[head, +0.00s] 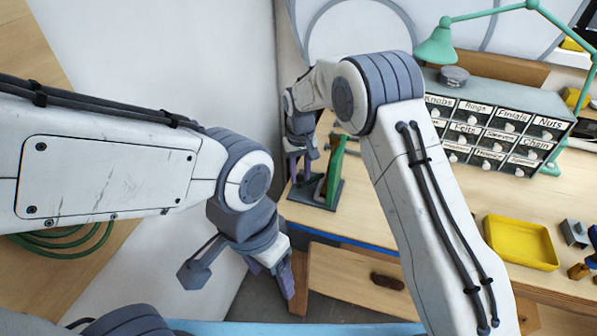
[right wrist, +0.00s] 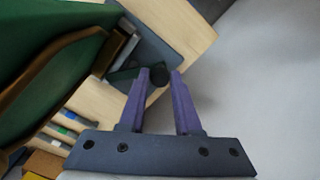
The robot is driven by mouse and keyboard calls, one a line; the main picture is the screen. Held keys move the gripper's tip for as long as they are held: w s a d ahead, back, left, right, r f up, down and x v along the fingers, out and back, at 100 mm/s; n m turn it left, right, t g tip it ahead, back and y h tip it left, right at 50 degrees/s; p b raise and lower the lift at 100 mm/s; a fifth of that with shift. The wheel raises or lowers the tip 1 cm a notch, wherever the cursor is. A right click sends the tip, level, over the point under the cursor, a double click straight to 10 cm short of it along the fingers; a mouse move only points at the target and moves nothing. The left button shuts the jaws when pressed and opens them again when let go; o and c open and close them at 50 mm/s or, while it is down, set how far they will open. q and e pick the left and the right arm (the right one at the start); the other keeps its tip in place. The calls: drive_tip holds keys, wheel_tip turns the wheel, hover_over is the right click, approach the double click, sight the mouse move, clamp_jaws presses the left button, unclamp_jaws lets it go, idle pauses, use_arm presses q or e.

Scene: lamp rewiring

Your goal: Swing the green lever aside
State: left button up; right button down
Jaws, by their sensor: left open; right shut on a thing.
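A green upright body (head: 335,170) with a brown edge stands on a dark base plate (head: 312,193) at the table's left end. In the right wrist view the green body (right wrist: 45,35) fills the upper left. A short dark green lever (right wrist: 122,76) sticks out beside it, with a dark round end (right wrist: 159,76) between my fingertips. My right gripper (head: 299,168), whose fingers (right wrist: 163,85) point at the lever, is shut on that end. My left gripper (head: 271,278) is open and empty, low in front of the table.
A yellow tray (head: 520,243) and a labelled drawer cabinet (head: 490,125) stand on the table to the right. A green desk lamp (head: 437,47) is behind the cabinet. A wooden drawer (head: 350,285) is below the table edge. The white wall (head: 170,60) is close on the left.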

drive_tip(key=n, duration=0.1)
drive_tip(key=s+d+n, duration=0.1)
drive_tip(key=n, duration=0.1)
drive_tip(key=shift+n, duration=0.3)
drive_tip(key=shift+s+d+n+b, duration=0.15)
drive_tip(key=shift+d+n, duration=0.1)
drive_tip(key=shift+n, duration=0.4)
drive_tip(key=shift+s+d+n+b, duration=0.15)
drive_tip(key=shift+d+n, duration=0.1)
drive_tip(key=shift+n, duration=0.4)
drive_tip(key=shift+r, duration=0.1)
drive_tip(key=c, duration=0.6)
unclamp_jaws()
wheel_tip(320, 180, up, 10)
drive_tip(key=b, duration=0.2)
drive_tip(key=shift+r, duration=0.2)
